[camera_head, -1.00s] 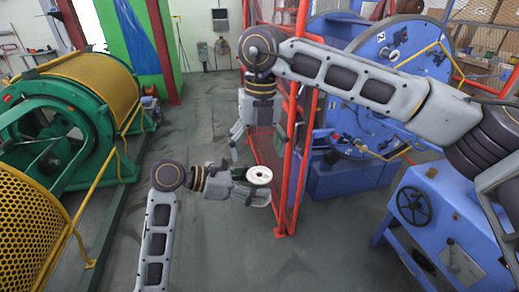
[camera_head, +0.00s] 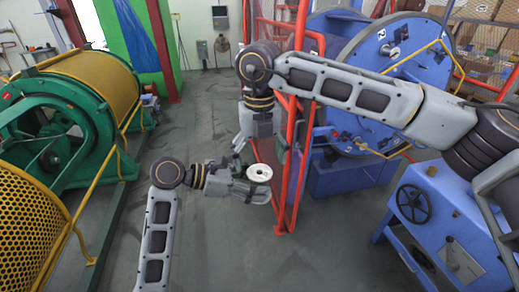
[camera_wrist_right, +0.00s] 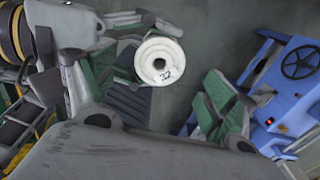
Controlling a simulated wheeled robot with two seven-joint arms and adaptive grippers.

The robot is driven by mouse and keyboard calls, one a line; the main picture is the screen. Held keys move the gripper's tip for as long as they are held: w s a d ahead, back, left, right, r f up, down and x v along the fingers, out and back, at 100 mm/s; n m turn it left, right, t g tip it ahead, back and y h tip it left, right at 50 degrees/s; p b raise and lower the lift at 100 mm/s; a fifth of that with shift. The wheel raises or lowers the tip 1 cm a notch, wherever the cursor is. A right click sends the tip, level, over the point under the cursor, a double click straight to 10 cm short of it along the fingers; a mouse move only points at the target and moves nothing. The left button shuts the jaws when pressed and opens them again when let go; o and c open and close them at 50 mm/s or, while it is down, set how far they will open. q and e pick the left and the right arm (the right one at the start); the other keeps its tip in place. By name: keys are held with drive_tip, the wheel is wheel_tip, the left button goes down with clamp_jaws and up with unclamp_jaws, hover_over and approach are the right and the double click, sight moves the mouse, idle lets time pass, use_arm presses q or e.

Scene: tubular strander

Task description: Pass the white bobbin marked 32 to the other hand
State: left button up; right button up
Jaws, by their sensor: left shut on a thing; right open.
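The white bobbin marked 32 (camera_head: 259,173) is held in my left gripper (camera_head: 250,188), low in the middle of the head view. In the right wrist view the bobbin (camera_wrist_right: 159,61) shows its round flange, centre hole and the number 32. The left gripper's fingers (camera_wrist_right: 128,88) are shut on it from the left, partly hidden below the flange. My right gripper (camera_head: 260,148) is open and points down from above, close to the bobbin.
A red guard frame (camera_head: 297,120) stands just right of the grippers. Behind it is a blue machine (camera_head: 345,180). A blue cabinet with a handwheel (camera_head: 413,205) is at the right. A green and yellow drum machine (camera_head: 100,110) is at the left. The grey floor between is clear.

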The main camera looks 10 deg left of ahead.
sight(259, 183)
drive_tip(key=shift+f, duration=4.6)
drive_tip(key=shift+c, duration=0.4)
drive_tip(key=c, duration=1.4)
use_arm(q)
drive_tip(key=o, duration=1.5)
use_arm(e)
drive_tip(key=shift+c, duration=0.3)
use_arm(q)
drive_tip(key=shift+o, duration=0.2)
drive_tip(key=v, duration=1.2)
